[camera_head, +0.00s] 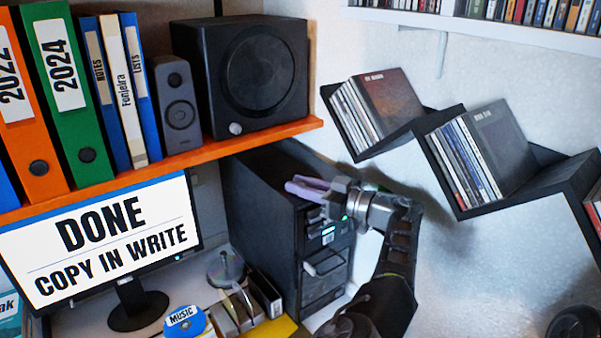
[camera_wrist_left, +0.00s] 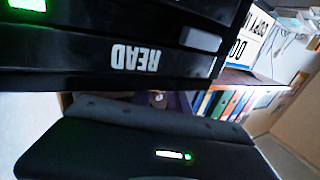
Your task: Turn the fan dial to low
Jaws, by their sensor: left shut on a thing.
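The fan dial is not clear to me in either view. The black computer tower (camera_head: 265,215) stands under the orange shelf in the head view. My left gripper (camera_head: 308,188) reaches in from the right at the tower's upper front, with pale lilac, finger-like shapes at its tip. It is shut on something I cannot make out. The gripper hides part of the tower's upper front. In the left wrist view, a black drive panel (camera_wrist_left: 100,55) with an upside-down READ label fills the top, and a tiny pale knob-like spot (camera_wrist_left: 158,98) shows below it. My right gripper is not in view.
A subwoofer (camera_head: 260,70), small speaker (camera_head: 177,105) and binders (camera_head: 62,90) stand on the orange shelf (camera_head: 215,145). A monitor (camera_head: 100,240) reads DONE, COPY IN WRITE. Zigzag disc shelves (camera_head: 455,112) hang right of my gripper. Discs and cases (camera_head: 235,310) lie below.

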